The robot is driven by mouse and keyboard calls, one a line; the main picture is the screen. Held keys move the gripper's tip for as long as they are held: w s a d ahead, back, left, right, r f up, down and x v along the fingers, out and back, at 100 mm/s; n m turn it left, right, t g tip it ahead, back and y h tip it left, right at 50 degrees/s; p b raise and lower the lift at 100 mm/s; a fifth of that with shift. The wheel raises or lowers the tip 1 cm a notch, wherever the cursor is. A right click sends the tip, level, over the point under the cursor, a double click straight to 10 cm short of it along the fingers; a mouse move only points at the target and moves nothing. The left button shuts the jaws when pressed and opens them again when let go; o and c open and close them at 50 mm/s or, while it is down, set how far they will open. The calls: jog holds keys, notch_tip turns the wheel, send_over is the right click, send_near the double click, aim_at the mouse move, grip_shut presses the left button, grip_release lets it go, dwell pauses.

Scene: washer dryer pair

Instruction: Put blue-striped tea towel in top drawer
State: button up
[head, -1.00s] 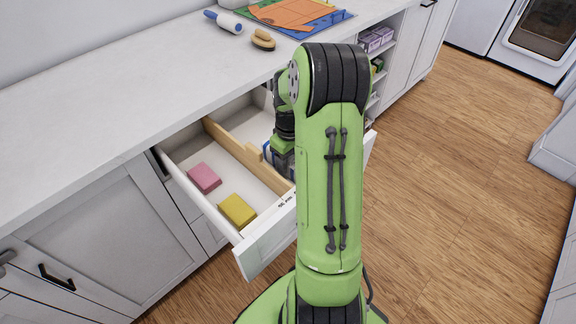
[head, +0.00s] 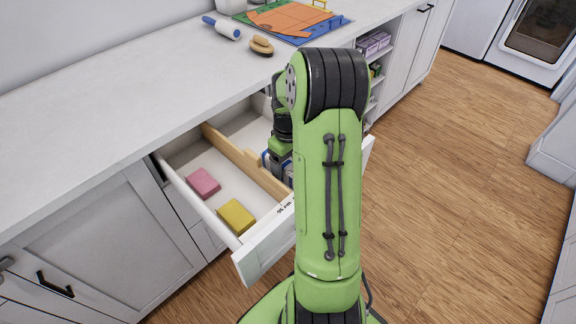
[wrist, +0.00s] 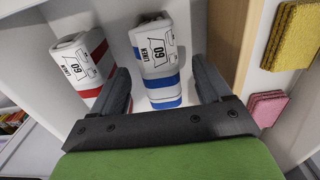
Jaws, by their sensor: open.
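The blue-striped tea towel (wrist: 158,62) is a rolled white bundle with blue bands and a "LINEN 60" label. In the wrist view it lies inside the open top drawer, its lower end between my gripper's (wrist: 163,90) two dark fingers. The fingers are spread, with a gap visible on each side of the towel. In the head view my arm hides most of the gripper and towel. The drawer (head: 262,258) is pulled out, and a wooden divider (head: 232,158) splits it. The towel is in the compartment away from the sponges.
A red-striped towel (wrist: 82,62) lies left of the blue one in the wrist view. A pink sponge (head: 203,183) and a yellow sponge (head: 236,215) sit in the other compartment. A brush (head: 261,45) and a blue-handled roller (head: 222,27) lie on the counter (head: 110,95).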

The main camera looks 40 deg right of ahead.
aim_at(288, 165)
notch_tip(288, 165, up, 10)
jog(key=p, duration=0.3)
jog(key=s+a+r+t+h, duration=0.1)
jog(key=s+a+r+t, duration=0.15)
jog(key=a+r, duration=0.8)
jog(key=s+a+t+y, duration=0.1)
jog(key=s+a+t, duration=0.2)
jog(key=s+a, duration=0.9)
jog(key=shift+s+a+r, duration=0.3)
jog(key=shift+s+r, duration=0.05)
jog(key=shift+s, duration=0.2)
